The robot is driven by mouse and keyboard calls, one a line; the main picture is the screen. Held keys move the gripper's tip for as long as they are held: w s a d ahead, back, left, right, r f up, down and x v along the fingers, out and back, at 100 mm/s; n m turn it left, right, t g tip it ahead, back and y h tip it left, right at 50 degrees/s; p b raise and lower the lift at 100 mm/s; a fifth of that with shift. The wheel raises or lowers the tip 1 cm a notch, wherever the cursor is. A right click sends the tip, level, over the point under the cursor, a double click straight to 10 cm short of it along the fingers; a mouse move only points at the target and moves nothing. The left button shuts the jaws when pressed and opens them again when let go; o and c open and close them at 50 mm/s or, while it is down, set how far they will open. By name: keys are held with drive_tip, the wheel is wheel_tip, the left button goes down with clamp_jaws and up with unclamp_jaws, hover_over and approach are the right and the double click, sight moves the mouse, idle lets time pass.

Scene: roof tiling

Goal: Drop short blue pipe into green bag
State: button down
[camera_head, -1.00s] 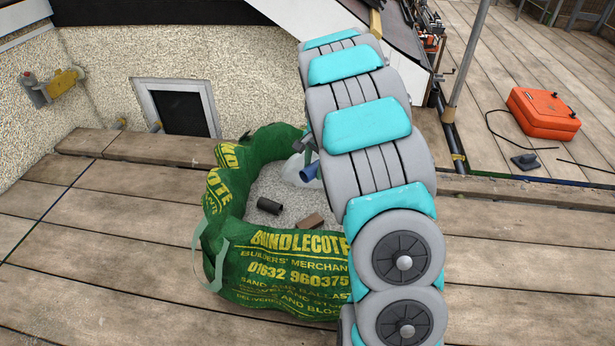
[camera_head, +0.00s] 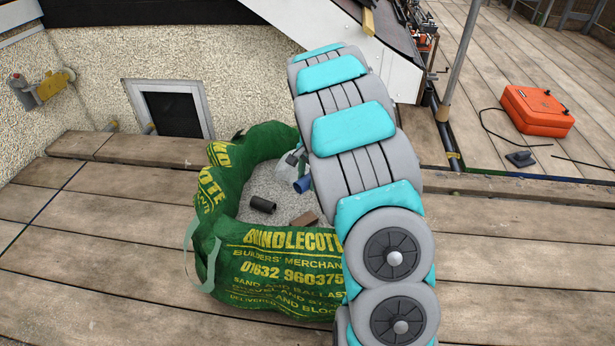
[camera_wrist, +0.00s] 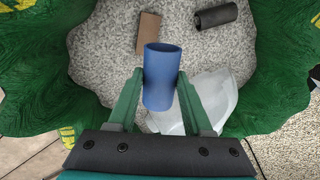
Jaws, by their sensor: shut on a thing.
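The short blue pipe (camera_wrist: 161,78) is between the fingers of my gripper (camera_wrist: 158,92), which is shut on it, in the wrist view. The green bag (camera_head: 265,262) stands open on the boards in the head view, with yellow lettering on its front. In the wrist view, the bag's green wall (camera_wrist: 38,70) surrounds the pipe and gravel shows below it. In the head view, only the pipe's end (camera_head: 302,184) shows beside my arm, over the bag's opening.
Inside the bag lie grey gravel (camera_wrist: 110,50), a dark tube (camera_head: 263,204), a brown block (camera_head: 304,219) and a whitish translucent container (camera_wrist: 214,95). An orange case (camera_head: 537,110) with a cable lies at the far right. A wall with a small dark window (camera_head: 174,113) stands behind.

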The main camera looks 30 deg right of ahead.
drive_tip(key=shift+c, duration=1.2)
unclamp_jaws()
drive_tip(key=shift+r, duration=0.1)
drive_tip(key=r, duration=0.4)
drive_tip(key=s+r, duration=0.1)
drive_tip(key=r, duration=0.2)
drive_tip(key=shift+d, duration=0.2)
drive_tip(key=shift+s+r, duration=0.1)
drive_tip(key=shift+r, duration=0.2)
